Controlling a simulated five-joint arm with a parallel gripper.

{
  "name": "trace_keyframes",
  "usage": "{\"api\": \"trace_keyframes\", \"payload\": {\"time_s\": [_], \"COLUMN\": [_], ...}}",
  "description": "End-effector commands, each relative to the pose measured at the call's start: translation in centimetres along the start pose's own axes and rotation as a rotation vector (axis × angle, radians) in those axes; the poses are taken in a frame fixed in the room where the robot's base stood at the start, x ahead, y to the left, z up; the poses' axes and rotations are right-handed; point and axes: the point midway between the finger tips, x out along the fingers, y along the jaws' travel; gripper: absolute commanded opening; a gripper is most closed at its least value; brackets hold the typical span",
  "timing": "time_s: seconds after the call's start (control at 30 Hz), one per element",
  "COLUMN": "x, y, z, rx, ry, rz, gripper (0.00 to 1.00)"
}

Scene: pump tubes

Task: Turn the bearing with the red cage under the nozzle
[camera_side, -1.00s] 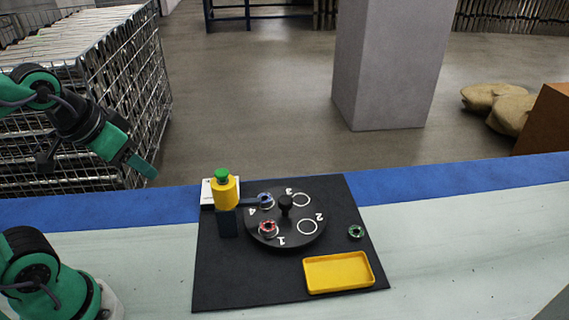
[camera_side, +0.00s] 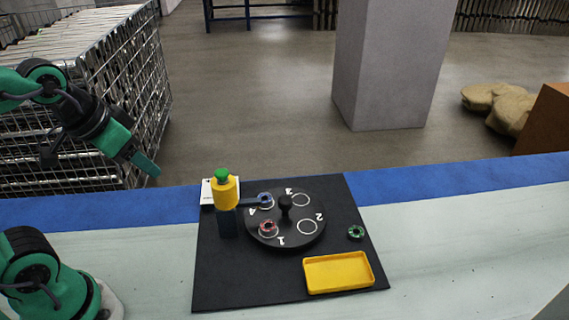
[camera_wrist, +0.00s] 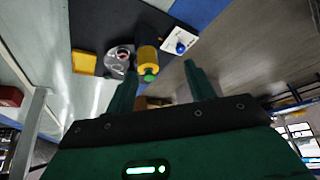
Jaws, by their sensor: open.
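The bearing with the red cage (camera_side: 268,226) lies on spot 1 of the round black turntable (camera_side: 306,243) in the side view. A bearing with a blue cage (camera_side: 265,198) lies on spot 4, at the end of the dark nozzle arm (camera_side: 250,202). That arm reaches from the yellow bottle with a green cap (camera_side: 226,191). A dark knob (camera_side: 286,203) stands at the turntable's centre. Spots 2 and 3 are empty. My gripper (camera_side: 150,166) is open and empty, in the air left of the bottle and away from the turntable. The wrist view also shows my gripper (camera_wrist: 162,72).
A green-caged bearing (camera_side: 356,232) lies on the black mat (camera_side: 245,280), right of the turntable. An empty yellow tray (camera_side: 338,273) sits at the mat's front right. A wire cage (camera_side: 140,85) stands behind my arm.

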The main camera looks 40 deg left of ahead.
Motion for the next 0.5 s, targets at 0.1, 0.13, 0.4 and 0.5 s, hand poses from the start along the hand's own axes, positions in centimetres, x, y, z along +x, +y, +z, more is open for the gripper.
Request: {"api": "trace_keyframes", "payload": {"time_s": [0.1,0.13,0.4,0.5], "x": [0.2,0.3,1.6,2.3], "y": [0.3,0.4,1.8,2.4], "z": [-1.1,-1.5,-5.4,-6.9], "rx": [0.063,0.085,0.327,0.422], "ry": [-0.023,-0.031,-0.103,-0.13], "rz": [0.008,0.01,0.046,0.063], "gripper": [0.54,0.54,0.54,0.54]}}
